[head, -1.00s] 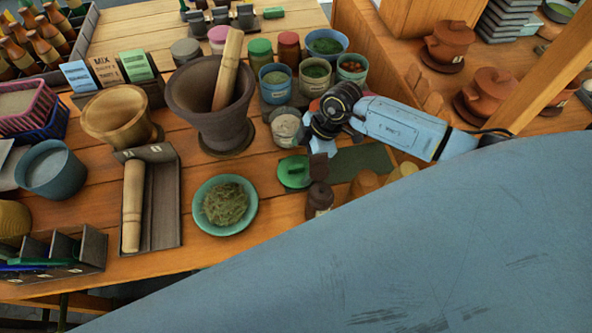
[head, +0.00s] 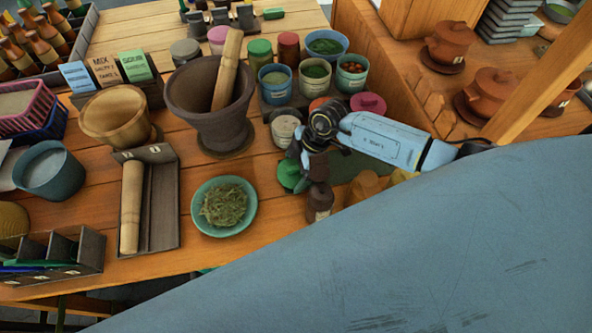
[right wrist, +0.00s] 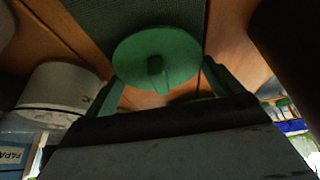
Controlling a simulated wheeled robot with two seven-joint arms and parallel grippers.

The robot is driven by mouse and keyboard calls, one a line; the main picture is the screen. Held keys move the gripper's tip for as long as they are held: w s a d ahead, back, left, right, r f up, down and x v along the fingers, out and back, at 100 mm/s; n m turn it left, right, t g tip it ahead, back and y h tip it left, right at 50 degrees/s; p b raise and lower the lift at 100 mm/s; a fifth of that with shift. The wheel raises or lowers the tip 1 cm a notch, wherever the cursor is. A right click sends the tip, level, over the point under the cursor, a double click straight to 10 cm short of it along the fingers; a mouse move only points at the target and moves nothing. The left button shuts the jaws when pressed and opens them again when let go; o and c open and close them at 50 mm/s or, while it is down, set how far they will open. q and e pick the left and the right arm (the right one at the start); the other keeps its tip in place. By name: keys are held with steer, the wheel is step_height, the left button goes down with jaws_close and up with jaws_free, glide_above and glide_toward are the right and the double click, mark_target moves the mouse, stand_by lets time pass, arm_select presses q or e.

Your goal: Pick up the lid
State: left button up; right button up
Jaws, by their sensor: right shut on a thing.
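The green round lid (head: 287,177) shows in the head view, partly hidden by my right gripper (head: 298,170). In the right wrist view the lid (right wrist: 157,55) is a flat green disc with a small knob, lying between the two fingers of my right gripper (right wrist: 160,88). The gripper is shut on it. I cannot tell whether the lid touches the table. My left gripper is not in view.
A small dark brown jar (head: 319,202) stands close to the gripper. A pale jar (head: 285,128) stands behind the lid, and a teal bowl of herbs (head: 224,204) is to the left. Part of a dark green mat (head: 345,167) lies to the right. A pink lid (head: 368,104) is behind my arm.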

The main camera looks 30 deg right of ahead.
step_height(320, 180, up, 28)
steer(key=f+p, duration=0.1)
steer(key=p, duration=0.1)
arm_select(q)
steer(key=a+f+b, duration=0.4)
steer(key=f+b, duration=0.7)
steer(key=b, duration=0.2)
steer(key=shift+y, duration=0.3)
arm_select(e)
steer(key=shift+m, duration=0.3)
steer(key=w+d+f, duration=0.1)
steer(key=w+f, duration=0.3)
steer(key=f, duration=0.2)
steer(key=w+d+f, duration=0.1)
steer(key=w+f, duration=0.3)
steer(key=f, duration=0.2)
steer(key=w+d+f, duration=0.1)
steer(key=w+f, duration=0.3)
steer(key=f, duration=0.2)
steer(key=shift+d+f, duration=0.1)
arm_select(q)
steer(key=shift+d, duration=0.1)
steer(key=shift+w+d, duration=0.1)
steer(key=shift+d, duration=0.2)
